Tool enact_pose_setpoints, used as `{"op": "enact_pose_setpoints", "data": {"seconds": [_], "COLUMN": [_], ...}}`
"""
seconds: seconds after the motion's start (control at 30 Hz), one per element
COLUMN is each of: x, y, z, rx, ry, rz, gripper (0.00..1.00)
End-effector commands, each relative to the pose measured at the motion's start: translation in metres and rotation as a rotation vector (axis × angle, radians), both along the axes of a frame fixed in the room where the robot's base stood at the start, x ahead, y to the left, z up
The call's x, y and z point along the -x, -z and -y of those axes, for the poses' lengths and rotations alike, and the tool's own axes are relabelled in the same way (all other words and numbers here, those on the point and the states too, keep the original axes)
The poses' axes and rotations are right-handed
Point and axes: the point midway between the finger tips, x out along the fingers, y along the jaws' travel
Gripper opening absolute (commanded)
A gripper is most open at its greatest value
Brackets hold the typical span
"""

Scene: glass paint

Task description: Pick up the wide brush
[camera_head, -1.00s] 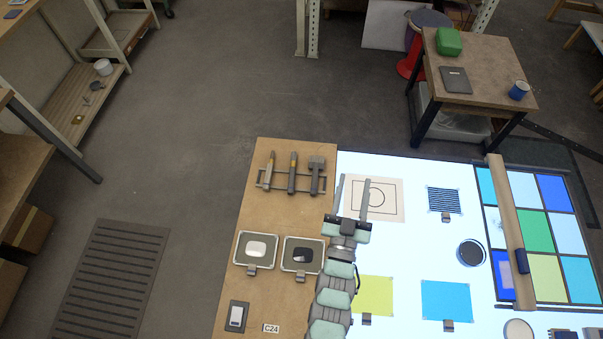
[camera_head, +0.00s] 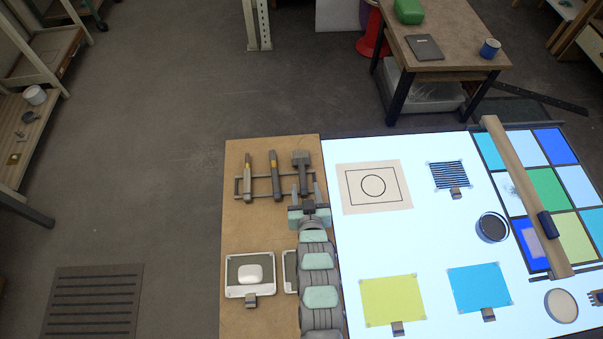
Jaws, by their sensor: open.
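Several brush-like tools hang in a rack at the top of the wooden board. The wide brush (camera_head: 301,158), with a broad grey head, is the rightmost one. Its head points away from me, and the lower end of its handle is partly hidden by my gripper. My gripper (camera_head: 306,188) is open, with its two fingers pointing at the rack, one on each side of the handle in the picture. I cannot tell whether the fingers are at the handle's height. They do not hold the brush.
Two slimmer tools (camera_head: 274,176) sit in the rack (camera_head: 240,186) to the left. A tray with a white block (camera_head: 249,288) lies lower left; a second tray (camera_head: 289,272) is mostly hidden by my arm. The lit glass table (camera_head: 435,228) with coloured sheets is to the right.

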Motion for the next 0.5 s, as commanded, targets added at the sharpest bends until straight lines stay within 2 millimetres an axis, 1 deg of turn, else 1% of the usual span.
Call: {"op": "enact_pose_setpoints", "data": {"seconds": [0.03,0.17,0.27,0.5], "x": [-0.005,-0.012,-0.02,-0.051], "y": [0.002,0.002,0.004,0.013], "z": [-0.001,-0.002,-0.003,-0.008], "rx": [0.0,0.0,-0.001,0.0], "ry": [0.0,0.0,0.0,0.0], "rz": [0.002,0.005,0.006,0.005], "gripper": [0.45,0.45,0.45,0.45]}}
